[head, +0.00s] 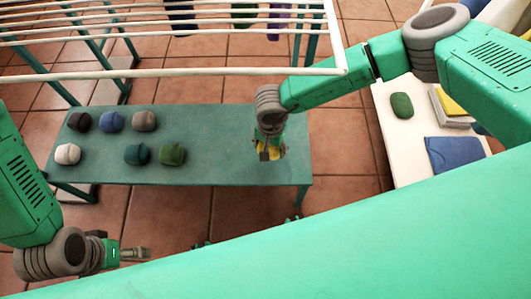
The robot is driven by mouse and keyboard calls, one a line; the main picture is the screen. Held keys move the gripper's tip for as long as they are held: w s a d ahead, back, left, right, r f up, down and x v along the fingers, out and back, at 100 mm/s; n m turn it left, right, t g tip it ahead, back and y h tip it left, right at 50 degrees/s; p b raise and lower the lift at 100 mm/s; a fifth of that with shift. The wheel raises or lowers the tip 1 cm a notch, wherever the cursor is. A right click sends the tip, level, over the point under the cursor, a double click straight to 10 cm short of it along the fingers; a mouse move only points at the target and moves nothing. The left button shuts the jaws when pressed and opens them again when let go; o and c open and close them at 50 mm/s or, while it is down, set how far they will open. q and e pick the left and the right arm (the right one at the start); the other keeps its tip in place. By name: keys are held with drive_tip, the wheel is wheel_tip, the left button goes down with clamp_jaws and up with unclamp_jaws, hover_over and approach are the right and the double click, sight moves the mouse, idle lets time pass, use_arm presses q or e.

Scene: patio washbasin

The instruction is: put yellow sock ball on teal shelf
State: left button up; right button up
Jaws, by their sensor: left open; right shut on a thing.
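The yellow sock ball (261,153) is mostly hidden by my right gripper (270,154). My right gripper is shut on it over the right part of the teal shelf (225,140). I cannot tell whether the ball touches the shelf. My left gripper (146,254) is open and empty, low at the left, in front of the shelf's near edge.
Several sock balls, black, blue, brown, white, teal and green (172,154), sit on the shelf's left half. A white drying rack (200,73) overhangs the back. A white table (415,150) at right holds a green ball (401,105) and folded cloths (455,154).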

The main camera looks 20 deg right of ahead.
sight(272, 154)
drive_tip(key=shift+a+f, duration=0.1)
drive_tip(key=shift+f, duration=0.85)
drive_tip(key=f+b, duration=0.1)
drive_tip(key=f, duration=0.1)
drive_tip(key=d+f+b, duration=0.1)
drive_tip(key=f, duration=0.1)
drive_tip(key=shift+d, duration=0.1)
drive_tip(key=shift+r, duration=0.1)
drive_tip(key=shift+a, duration=0.35)
drive_tip(key=o, duration=1.1)
drive_tip(key=shift+a, duration=0.1)
drive_tip(key=shift+d, duration=0.25)
drive_tip(key=shift+d+r, duration=0.1)
drive_tip(key=shift+r, duration=0.3)
wheel_tip(272, 154, up, 11)
drive_tip(key=p, duration=0.4)
drive_tip(key=shift+f+p, duration=0.15)
drive_tip(key=shift+p, duration=0.15)
use_arm(q)
drive_tip(key=shift+d+r, duration=0.2)
drive_tip(key=shift+r, duration=1)
use_arm(e)
drive_tip(key=shift+r, duration=0.35)
